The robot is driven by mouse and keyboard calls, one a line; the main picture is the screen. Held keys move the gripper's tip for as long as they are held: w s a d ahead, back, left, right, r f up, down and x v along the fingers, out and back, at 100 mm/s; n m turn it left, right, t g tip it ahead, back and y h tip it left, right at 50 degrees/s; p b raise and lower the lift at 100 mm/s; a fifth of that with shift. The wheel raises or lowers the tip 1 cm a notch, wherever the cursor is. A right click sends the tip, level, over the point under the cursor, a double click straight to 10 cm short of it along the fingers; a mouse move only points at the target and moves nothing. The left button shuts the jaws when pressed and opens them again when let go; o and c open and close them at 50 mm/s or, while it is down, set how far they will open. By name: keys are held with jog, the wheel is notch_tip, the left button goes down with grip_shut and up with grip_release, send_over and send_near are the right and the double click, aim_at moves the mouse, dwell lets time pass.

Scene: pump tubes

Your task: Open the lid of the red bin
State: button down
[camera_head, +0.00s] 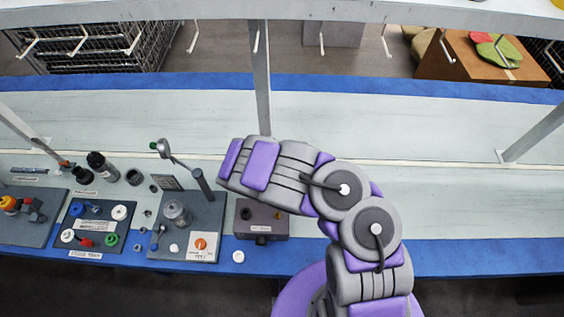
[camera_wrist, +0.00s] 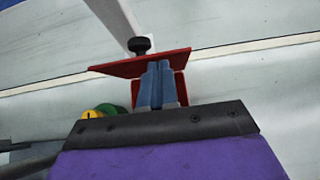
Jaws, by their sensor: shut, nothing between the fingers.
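The red bin (camera_wrist: 180,88) shows in the wrist view, just beyond my fingers. Its flat red lid (camera_wrist: 118,68) extends out to both sides of the fingers, and a black knob (camera_wrist: 139,45) stands above its far edge. My gripper (camera_wrist: 159,66) has its two blue-grey fingers together, with nothing between them. The fingers overlap the middle of the lid and bin in the picture; I cannot tell if they touch. They hide part of the bin, and whether the lid is raised is unclear. In the head view my arm hides the bin and the gripper.
A green and yellow part (camera_wrist: 100,112) lies left of the fingers. On the bench, a dark board with a lever (camera_head: 186,225), a board with coloured knobs (camera_head: 95,225) and a grey box (camera_head: 262,220) stand at left. The bench's right side (camera_head: 470,205) is clear. A post (camera_head: 261,80) rises behind my arm.

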jog(key=shift+w+d+r+g+p, duration=0.15)
jog(key=shift+w+r+p, duration=0.1)
jog(key=shift+w+p, duration=0.15)
jog(key=shift+w+a+r+g+p, duration=0.15)
jog(key=shift+w+r+p, duration=0.1)
jog(key=shift+w, duration=0.2)
